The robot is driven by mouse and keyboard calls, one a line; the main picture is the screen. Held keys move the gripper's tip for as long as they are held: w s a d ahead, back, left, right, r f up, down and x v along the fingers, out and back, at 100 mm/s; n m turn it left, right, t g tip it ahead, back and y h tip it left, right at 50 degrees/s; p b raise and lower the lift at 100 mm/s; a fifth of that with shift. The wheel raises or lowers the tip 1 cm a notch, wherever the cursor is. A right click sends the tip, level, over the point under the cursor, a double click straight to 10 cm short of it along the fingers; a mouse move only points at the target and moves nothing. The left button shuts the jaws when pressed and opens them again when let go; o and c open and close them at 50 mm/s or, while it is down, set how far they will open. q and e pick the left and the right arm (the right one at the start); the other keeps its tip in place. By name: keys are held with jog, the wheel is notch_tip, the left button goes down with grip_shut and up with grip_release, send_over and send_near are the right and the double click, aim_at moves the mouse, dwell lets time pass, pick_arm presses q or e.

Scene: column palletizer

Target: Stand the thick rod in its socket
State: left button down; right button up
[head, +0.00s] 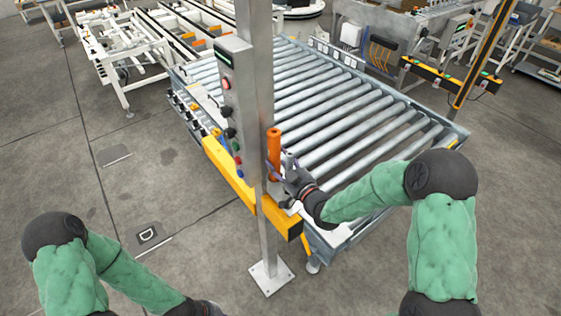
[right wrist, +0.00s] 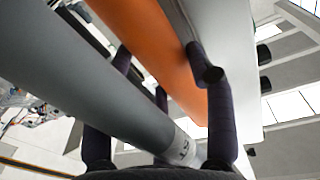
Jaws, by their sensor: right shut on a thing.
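The thick orange rod (head: 273,152) stands about upright in the head view, just right of the steel post and above the yellow beam. My right gripper (head: 285,165) is shut on it from the right, around its lower part. In the right wrist view the orange rod (right wrist: 160,45) runs between the dark fingers of my right gripper (right wrist: 165,70). The rod's lower end and the socket are hidden in the head view, so I cannot tell whether the rod is in it. My left arm enters at the lower left; its gripper is out of the picture.
The steel post (head: 250,100) with a button box (head: 228,95) stands close left of the rod. A yellow beam (head: 230,177) crosses the post. The roller conveyor (head: 345,110) lies behind. A grey cylinder (right wrist: 85,85) passes close to the fingers in the right wrist view.

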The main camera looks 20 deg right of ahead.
jog(key=o, duration=1.4)
jog(key=v, duration=1.2)
